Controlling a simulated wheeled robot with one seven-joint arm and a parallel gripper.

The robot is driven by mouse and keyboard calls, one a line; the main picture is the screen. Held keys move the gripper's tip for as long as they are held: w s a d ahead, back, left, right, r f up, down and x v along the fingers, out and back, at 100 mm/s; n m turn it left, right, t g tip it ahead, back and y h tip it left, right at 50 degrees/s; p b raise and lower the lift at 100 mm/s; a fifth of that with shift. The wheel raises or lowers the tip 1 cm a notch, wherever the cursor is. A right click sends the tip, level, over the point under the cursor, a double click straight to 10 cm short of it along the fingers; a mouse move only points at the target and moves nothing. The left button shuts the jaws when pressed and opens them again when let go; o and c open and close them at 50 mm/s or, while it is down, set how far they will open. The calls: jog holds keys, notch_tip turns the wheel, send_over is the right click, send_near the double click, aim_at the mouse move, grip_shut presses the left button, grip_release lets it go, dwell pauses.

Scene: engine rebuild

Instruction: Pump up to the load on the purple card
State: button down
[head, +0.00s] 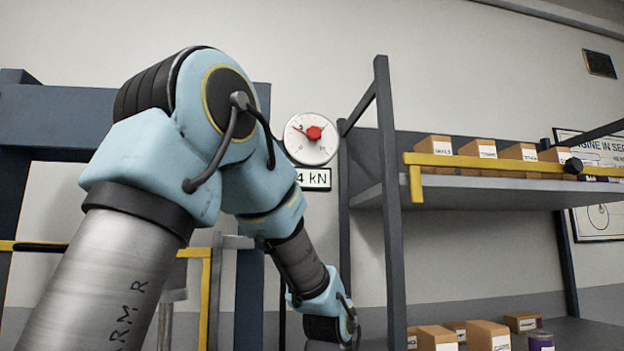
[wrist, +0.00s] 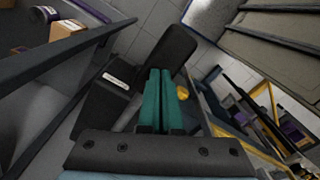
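A round white gauge (head: 311,139) with a red needle and hub hangs on the wall in the head view. Below it is a white sign (head: 315,179); "4 kN" is readable, and my arm hides its left part. My gripper (wrist: 160,72) shows in the wrist view with its two green fingers side by side, shut, nothing seen between them. Its tips point down toward a black, rounded pad (wrist: 168,48); I cannot tell whether they touch it. A black box with a white label (wrist: 104,100) lies left of the fingers. I cannot make out a purple card.
A grey shelf rack (head: 386,200) with several small cartons and a yellow rail (head: 500,162) stands right. A purple can (head: 540,341) is on its lower shelf. In the wrist view, a yellow knob (wrist: 183,92) is close right of the fingers, and yellow-edged shelving (wrist: 262,90) lies further right.

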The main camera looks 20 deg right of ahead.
jog(key=shift+f, duration=0.2)
jog(key=shift+f+b, duration=0.7)
jog(key=shift+f, duration=0.4)
dwell(0.6)
jog(key=shift+f+b, duration=0.35)
jog(key=shift+f, duration=0.05)
jog(key=shift+r, duration=0.1)
notch_tip(320, 180, up, 16)
jog(key=p, duration=1)
jog(key=shift+p, duration=0.35)
jog(key=shift+f+b, duration=0.65)
jog(key=shift+f, duration=0.25)
